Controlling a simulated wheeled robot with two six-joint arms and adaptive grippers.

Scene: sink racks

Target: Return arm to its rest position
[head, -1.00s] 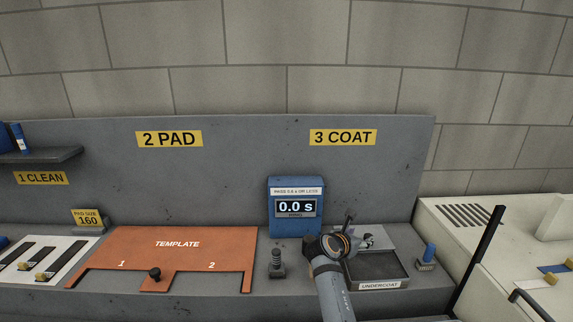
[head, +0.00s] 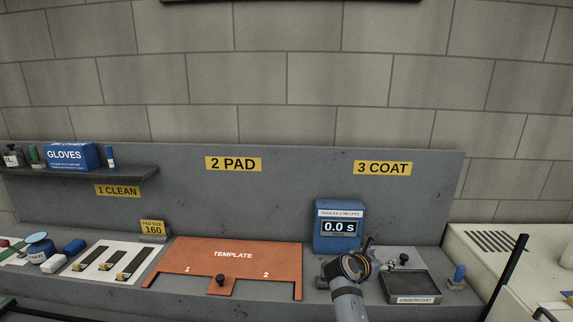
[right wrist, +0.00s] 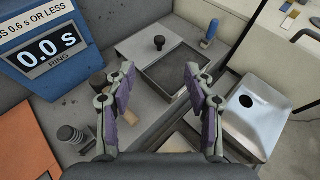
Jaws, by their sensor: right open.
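My right gripper (head: 358,262) is over the bench in front of the blue timer (head: 340,228), its arm coming up from the bottom edge. In the right wrist view the two fingers (right wrist: 160,78) are wide apart with nothing between them. Beyond the fingers is the dark undercoat tray (right wrist: 172,70), which shows in the head view (head: 418,284) to the right of the gripper. The timer reads 0.0 s. My left gripper is not in view.
The orange template (head: 235,258) lies left of the timer. A spring post (right wrist: 72,136) stands near the timer. A blue-handled tool (head: 459,274) is right of the tray. A metal box with a dark hole (right wrist: 256,115) is at the right. The glove shelf (head: 90,172) is at upper left.

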